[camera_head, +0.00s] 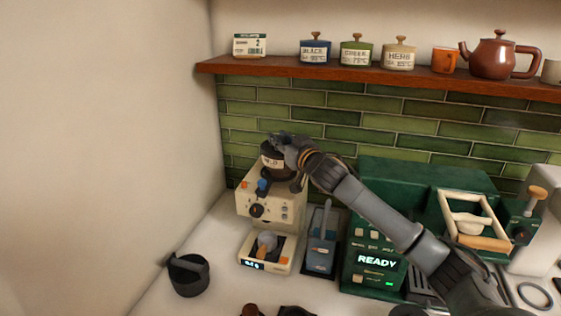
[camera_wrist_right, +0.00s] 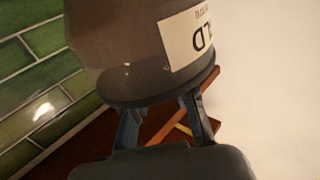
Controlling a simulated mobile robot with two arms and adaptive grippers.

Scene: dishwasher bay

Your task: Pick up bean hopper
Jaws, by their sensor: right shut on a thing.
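The bean hopper (camera_head: 272,157) is a dark, smoky round vessel with a pale label, at the top of the cream grinder (camera_head: 262,206) in the head view. My right gripper (camera_head: 284,142) is at the hopper's upper part and shut on it. In the right wrist view the hopper (camera_wrist_right: 125,50) fills the upper middle, its label partly readable, with the gripper fingers (camera_wrist_right: 166,118) against its rim. The fingers hide part of the hopper. I cannot tell whether the hopper touches the grinder or sits slightly above it. My left gripper is out of view.
A green machine (camera_head: 375,262) reading READY stands right of the grinder, under my right arm. A black bin (camera_head: 188,276) is at the left. A wooden shelf (camera_head: 380,77) with tins and a teapot (camera_head: 498,57) runs above. A wall closes the left side.

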